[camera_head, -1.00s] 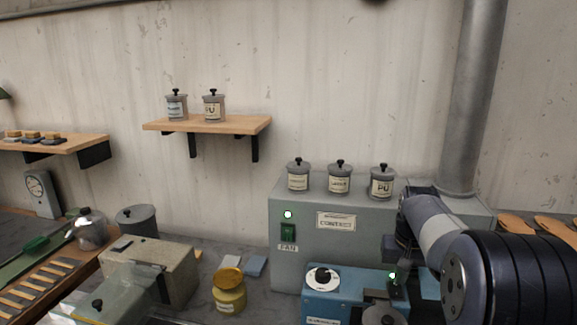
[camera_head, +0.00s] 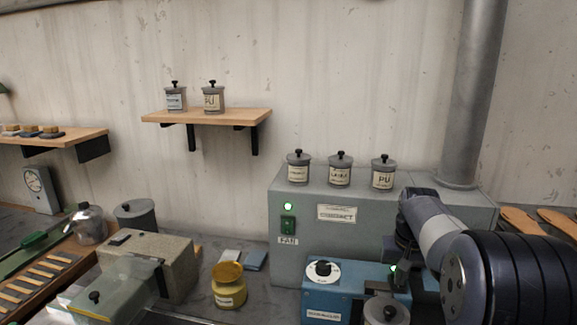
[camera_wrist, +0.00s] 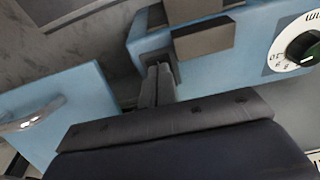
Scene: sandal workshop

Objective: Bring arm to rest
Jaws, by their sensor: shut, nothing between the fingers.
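My arm stands at the right in the head view, its dark ribbed link in front and the grey wrist reaching down towards a blue machine (camera_head: 340,301). My gripper (camera_wrist: 157,84) shows in the wrist view as two narrow fingers shut together, with nothing between them. The fingers are in front of or close to the blue machine's side; I cannot tell whether they touch it. In the head view the fingertips are hard to make out. The machine's round white dial (camera_wrist: 302,44) lies to the right in the wrist view.
A yellow jar (camera_head: 229,290) is left of the blue machine. A stone-coloured block (camera_head: 165,258) stands farther left. A wooden shelf (camera_head: 225,118) hangs above.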

